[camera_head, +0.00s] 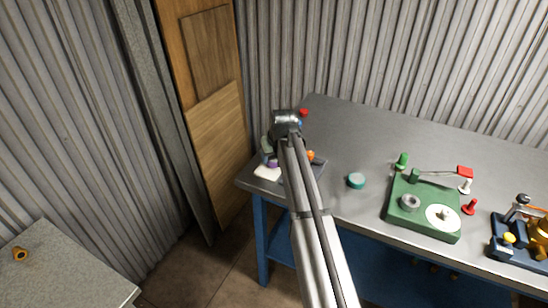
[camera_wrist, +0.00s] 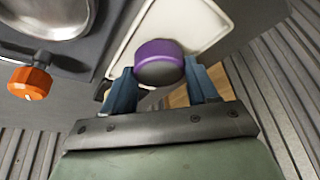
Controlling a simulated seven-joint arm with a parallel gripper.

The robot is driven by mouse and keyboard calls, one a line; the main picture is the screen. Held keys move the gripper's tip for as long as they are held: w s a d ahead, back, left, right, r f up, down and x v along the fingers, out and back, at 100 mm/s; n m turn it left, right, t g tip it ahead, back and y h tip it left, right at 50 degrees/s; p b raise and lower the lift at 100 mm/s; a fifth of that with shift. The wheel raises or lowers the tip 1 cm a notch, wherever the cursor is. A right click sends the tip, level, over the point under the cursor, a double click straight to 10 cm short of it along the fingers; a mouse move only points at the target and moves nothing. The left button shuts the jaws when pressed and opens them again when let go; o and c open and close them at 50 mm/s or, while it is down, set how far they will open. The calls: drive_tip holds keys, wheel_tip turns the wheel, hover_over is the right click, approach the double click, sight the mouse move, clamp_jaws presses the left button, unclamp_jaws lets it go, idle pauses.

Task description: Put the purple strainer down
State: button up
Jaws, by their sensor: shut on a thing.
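The purple strainer (camera_wrist: 160,62) is a short round piece with a purple rim and a grey top. In the wrist view it sits between the two blue-grey fingers of my gripper (camera_wrist: 163,80), which are shut on it. It is over a white tray (camera_wrist: 190,22); I cannot tell whether it touches it. In the head view a bit of purple (camera_head: 272,163) shows at the table's left corner, by the white tray (camera_head: 266,173). My arm hides much of my gripper there.
An orange knob (camera_wrist: 30,83) on a dark base is beside the tray. On the grey table (camera_head: 350,130), a teal disc (camera_head: 356,180), a green device (camera_head: 425,205) and a blue-based device (camera_head: 520,240) stand to the right. The table's left edge is close to the tray.

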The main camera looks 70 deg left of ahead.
drive_tip(key=shift+f, duration=0.2)
drive_tip(key=shift+f, duration=0.15)
drive_tip(key=o, duration=1.1)
drive_tip(key=v, duration=1.2)
